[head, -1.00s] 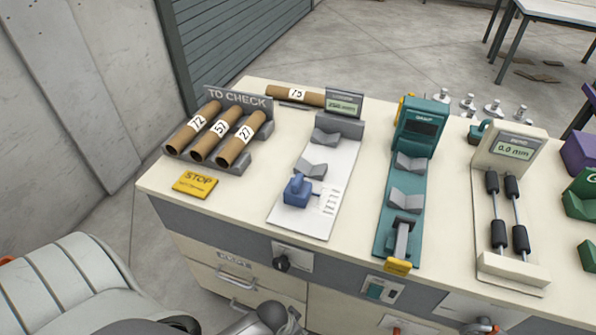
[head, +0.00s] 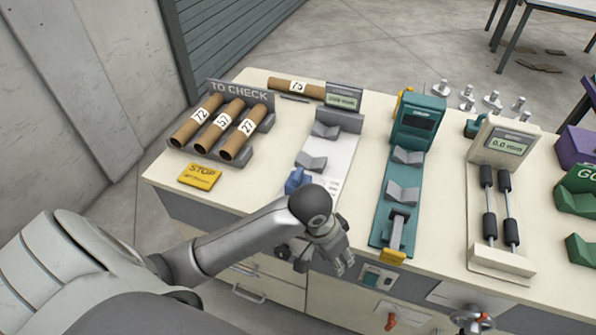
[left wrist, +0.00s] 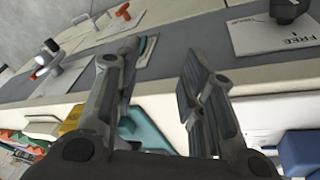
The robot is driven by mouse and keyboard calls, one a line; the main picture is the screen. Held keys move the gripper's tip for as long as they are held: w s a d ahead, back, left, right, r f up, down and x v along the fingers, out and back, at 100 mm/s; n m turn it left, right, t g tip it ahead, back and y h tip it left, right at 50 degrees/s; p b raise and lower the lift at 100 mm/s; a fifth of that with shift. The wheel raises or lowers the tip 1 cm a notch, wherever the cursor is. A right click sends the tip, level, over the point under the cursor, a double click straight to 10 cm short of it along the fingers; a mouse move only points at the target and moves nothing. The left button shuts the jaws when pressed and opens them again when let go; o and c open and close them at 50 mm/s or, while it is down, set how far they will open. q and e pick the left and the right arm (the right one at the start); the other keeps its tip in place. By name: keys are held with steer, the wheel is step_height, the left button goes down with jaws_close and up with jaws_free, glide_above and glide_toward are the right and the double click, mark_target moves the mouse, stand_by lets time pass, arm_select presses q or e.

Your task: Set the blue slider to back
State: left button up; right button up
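The blue slider (head: 297,180) sits near the front end of a white gauge plate (head: 340,160), with grey V-shaped rests behind it. My left arm partly covers its front and the plate's front end. A blue block at the right edge of the left wrist view (left wrist: 301,152) looks like the same slider. My left gripper (head: 343,266) is in front of the desk's front edge, to the right of and nearer than the slider. In the left wrist view its two fingers (left wrist: 160,85) stand apart with nothing between them. My right gripper is not in view.
A teal gauge (head: 372,225) stands right of the white plate, and a cream gauge (head: 500,262) farther right. Cardboard tubes (head: 222,125) lie in a rack at left, beside a yellow STOP block (head: 200,176). A knob (left wrist: 287,10) marked FREE is on the desk front.

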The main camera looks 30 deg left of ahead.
mark_target(298, 173)
arm_select(q)
steer(key=shift+n+g+y, duration=0.6)
steer(key=shift+n+y, duration=0.2)
steer(key=shift+n, duration=0.1)
steer(key=w+a+r, duration=0.1)
steer(key=w+a, duration=0.1)
steer(key=w+a+r, duration=0.2)
steer(key=w+a, duration=0.1)
steer(key=w+a+r, duration=0.2)
steer(key=shift+w+a+r, duration=0.15)
steer(key=shift+w+r, duration=0.1)
steer(key=shift+w, duration=0.05)
steer(key=w+a+r+n+g, duration=0.1)
steer(key=w+a+r+n, duration=0.35)
steer(key=a+r, duration=0.65)
steer(key=shift+y, duration=0.4)
step_height(298, 173, down, 11)
steer(key=shift+s+p, duration=0.1)
steer(key=shift+p, duration=0.7)
jaws_close()
